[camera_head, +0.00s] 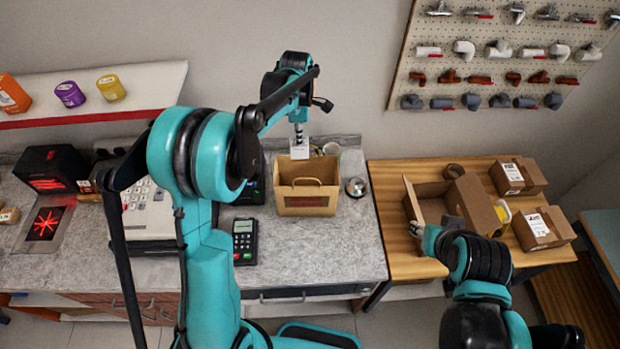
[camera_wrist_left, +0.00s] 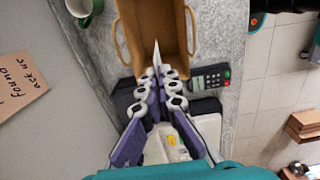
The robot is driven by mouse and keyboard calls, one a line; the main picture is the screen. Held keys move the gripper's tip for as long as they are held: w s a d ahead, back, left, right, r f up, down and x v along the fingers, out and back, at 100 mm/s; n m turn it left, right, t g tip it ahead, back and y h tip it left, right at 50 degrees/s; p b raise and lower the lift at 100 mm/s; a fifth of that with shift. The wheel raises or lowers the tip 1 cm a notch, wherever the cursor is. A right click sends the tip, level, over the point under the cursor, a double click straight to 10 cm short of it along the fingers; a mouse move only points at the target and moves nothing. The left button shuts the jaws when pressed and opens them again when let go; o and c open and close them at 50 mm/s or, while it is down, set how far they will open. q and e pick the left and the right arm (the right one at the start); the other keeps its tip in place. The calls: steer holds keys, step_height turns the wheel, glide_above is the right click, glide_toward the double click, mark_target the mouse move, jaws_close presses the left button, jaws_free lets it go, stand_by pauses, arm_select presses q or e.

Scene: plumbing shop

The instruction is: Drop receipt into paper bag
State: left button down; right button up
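The small white receipt (camera_head: 300,151) hangs below my left gripper (camera_head: 298,130) in the head view. In the left wrist view the fingers (camera_wrist_left: 160,85) are closed together on the receipt (camera_wrist_left: 157,58), seen nearly edge-on. The open brown paper bag (camera_head: 306,202) stands upright on the grey counter. The receipt appears above the bag's back edge; its exact height over the opening cannot be told. The bag (camera_wrist_left: 128,42) lies just beyond the fingertips in the wrist view. My right gripper (camera_head: 414,228) is beside the open cardboard box, small and partly hidden; its finger state is unclear.
A card terminal (camera_head: 244,241) and a cash register (camera_head: 150,208) stand left of the bag. A green mug (camera_wrist_left: 86,10) and a round metal item (camera_head: 356,187) are close by. An open cardboard box (camera_head: 432,205) is on the wooden table (camera_head: 388,190).

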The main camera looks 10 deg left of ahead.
mark_target(300, 150)
arm_select(q)
steer(key=shift+r, duration=0.15)
step_height(300, 150, down, 5)
steer(key=b, duration=0.3)
steer(key=shift+w+f, duration=0.15)
steer(key=shift+f, duration=0.05)
steer(key=shift+w+f, duration=0.15)
steer(key=shift+f, duration=0.3)
steer(key=c, duration=2.1)
jaws_free()
steer(key=shift+r, duration=0.1)
steer(key=o, duration=0.5)
steer(key=shift+c, duration=0.2)
